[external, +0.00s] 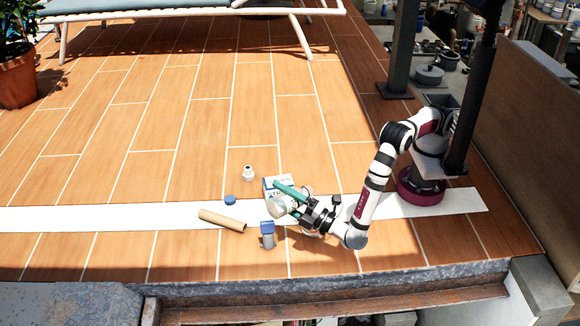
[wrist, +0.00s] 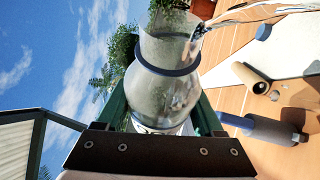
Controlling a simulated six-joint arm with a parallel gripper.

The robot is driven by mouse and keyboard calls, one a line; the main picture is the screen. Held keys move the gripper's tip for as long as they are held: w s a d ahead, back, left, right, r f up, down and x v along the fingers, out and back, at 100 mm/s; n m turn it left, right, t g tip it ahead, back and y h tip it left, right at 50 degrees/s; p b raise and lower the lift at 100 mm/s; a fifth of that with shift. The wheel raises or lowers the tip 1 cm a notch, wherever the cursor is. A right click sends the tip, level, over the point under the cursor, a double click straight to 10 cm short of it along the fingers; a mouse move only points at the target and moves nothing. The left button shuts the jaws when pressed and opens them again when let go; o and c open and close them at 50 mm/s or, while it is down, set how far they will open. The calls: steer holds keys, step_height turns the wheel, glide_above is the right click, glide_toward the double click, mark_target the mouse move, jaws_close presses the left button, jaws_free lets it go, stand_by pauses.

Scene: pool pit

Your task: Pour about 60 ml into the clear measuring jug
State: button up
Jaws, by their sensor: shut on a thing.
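My gripper (external: 292,200) has its teal fingers closed around a clear glass vessel (wrist: 170,85) with a dark ring at its neck. In the external view the vessel (external: 278,208) shows at the fingertips, tipped over to the left. In the wrist view a clear, shiny streak (wrist: 250,14) that looks like liquid leaves the vessel's mouth on the right side. I cannot make out the measuring jug with certainty in either view. How much liquid is left in the vessel is unclear.
A cardboard tube (external: 222,220), a blue cap (external: 230,200), a small white fitting (external: 249,173) and a blue-topped grey cylinder (external: 267,236) are near the gripper. A white and blue box (external: 270,184) is just behind it.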

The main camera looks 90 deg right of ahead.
steer(key=shift+f, duration=0.25)
stand_by(0.3)
steer(key=shift+w+a+r+n, duration=0.1)
steer(key=shift+r+n, duration=0.3)
steer(key=shift+r, duration=0.4)
steer(key=n, duration=0.1)
steer(key=n+y, duration=0.2)
steer(key=shift+w+a+f, duration=0.2)
steer(key=shift+w+a, duration=0.05)
steer(key=shift+w, duration=0.05)
steer(key=shift+w+a+f+n+g, duration=0.15)
steer(key=shift+w+f+n+g, duration=0.1)
steer(key=shift+f+n+g, duration=0.2)
steer(key=shift+r+n+y, duration=0.1)
steer(key=shift+n+y, duration=0.2)
steer(key=shift+n, duration=0.15)
